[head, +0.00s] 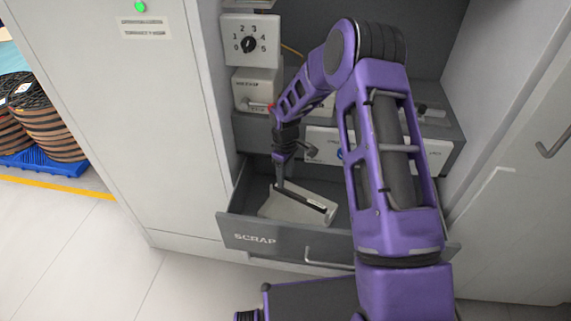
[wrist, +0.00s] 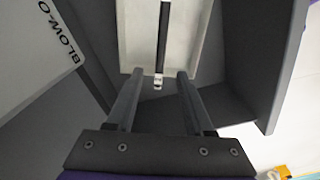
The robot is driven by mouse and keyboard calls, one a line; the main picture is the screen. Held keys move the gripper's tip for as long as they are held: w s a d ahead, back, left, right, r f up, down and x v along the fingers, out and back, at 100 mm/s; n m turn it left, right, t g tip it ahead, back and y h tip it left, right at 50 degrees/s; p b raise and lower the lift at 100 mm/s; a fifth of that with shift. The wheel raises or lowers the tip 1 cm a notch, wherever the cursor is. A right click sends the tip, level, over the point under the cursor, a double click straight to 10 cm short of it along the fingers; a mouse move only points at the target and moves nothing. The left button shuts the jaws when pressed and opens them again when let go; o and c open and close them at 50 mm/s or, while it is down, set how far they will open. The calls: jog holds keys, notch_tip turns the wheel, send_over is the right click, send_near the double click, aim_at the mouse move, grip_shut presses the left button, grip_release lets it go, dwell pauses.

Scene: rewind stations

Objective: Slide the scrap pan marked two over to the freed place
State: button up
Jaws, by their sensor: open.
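A pale grey scrap pan (head: 290,208) lies in the open drawer marked SCRAP (head: 232,228), towards its left part. A dark bar runs along the pan; in the wrist view the pan (wrist: 187,40) is ahead of my fingers, with the bar (wrist: 163,35) down its middle and a small light piece at the bar's near end. No number is readable on it. My gripper (head: 279,186) reaches down into the drawer at the pan. In the wrist view my gripper (wrist: 159,80) is open, its fingers either side of the bar's near end, with nothing held.
The drawer's walls (wrist: 262,75) stand close around. A shelf with boxes (head: 436,152) overhangs the drawer's back, and a numbered dial box (head: 250,42) is above left. My arm hides the drawer's right part. Bare drawer floor (wrist: 220,103) shows beside the pan.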

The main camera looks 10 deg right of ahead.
aim_at(286, 189)
notch_tip(286, 189, down, 7)
jog(key=shift+f+b, duration=0.1)
jog(key=shift+b, duration=0.25)
grip_shut()
dwell(1.4)
